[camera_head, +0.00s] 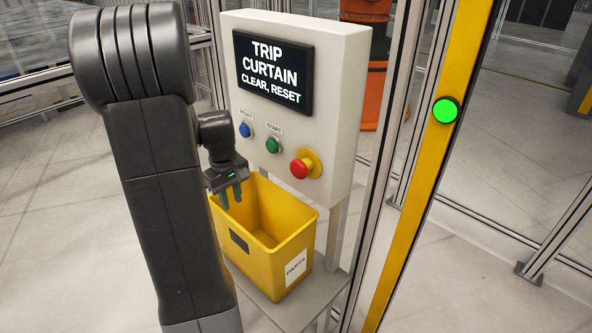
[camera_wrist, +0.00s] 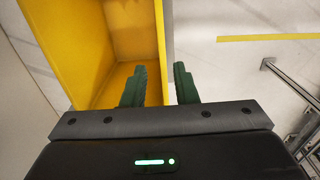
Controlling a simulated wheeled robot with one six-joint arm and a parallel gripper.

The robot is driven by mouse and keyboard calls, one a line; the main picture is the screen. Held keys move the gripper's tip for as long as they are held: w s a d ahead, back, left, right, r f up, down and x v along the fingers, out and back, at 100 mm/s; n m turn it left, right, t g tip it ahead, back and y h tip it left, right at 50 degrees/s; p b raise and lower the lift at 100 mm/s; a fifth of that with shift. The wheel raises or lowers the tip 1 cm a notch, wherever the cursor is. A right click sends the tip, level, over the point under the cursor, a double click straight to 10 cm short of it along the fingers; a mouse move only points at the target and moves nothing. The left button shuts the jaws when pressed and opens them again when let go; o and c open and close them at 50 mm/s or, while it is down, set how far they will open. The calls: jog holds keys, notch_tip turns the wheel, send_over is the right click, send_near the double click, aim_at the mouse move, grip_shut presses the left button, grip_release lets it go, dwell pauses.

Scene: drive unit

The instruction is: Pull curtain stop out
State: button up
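The red stop button (camera_head: 300,169) with a yellow collar sits at the lower right of the white control panel (camera_head: 332,120). A blue reset button (camera_head: 245,130) and a green start button (camera_head: 272,146) are to its left. The panel screen (camera_head: 272,73) reads "TRIP CURTAIN CLEAR, RESET". My gripper (camera_head: 231,194) points down over the left part of the yellow bin, left of and below the buttons. The buttons do not show in the wrist view.
The yellow parts bin (camera_head: 294,247) stands on a grey shelf below the panel; it also shows in the wrist view (camera_wrist: 85,45). A yellow post (camera_head: 440,140) with a lit green lamp (camera_head: 446,110) stands to the right. An orange machine (camera_head: 372,90) is behind the panel.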

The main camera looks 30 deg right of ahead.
jog(key=o, duration=0.7)
jog(key=shift+w+a+f+t, duration=0.15)
jog(key=shift+w+a+t, duration=0.15)
jog(key=shift+o, duration=1.1)
jog(key=w+a+m+t+y, duration=0.1)
jog(key=w+a+t, duration=0.4)
jog(key=shift+w+a+f+m+t+b, duration=0.25)
jog(key=shift+w+f+m+t+b, duration=0.05)
jog(key=shift+w+m, duration=0.1)
jog(key=w+r+m+t, duration=0.1)
jog(key=w+m+t, duration=0.1)
jog(key=t, duration=0.1)
jog(key=m+g+h, duration=0.3)
jog(key=m+h, duration=1.1)
jog(key=h, duration=0.4)
send_near(295, 171)
jog(key=x, duration=1.1)
jog(key=shift+d+p, duration=0.1)
jog(key=shift+p, duration=0.25)
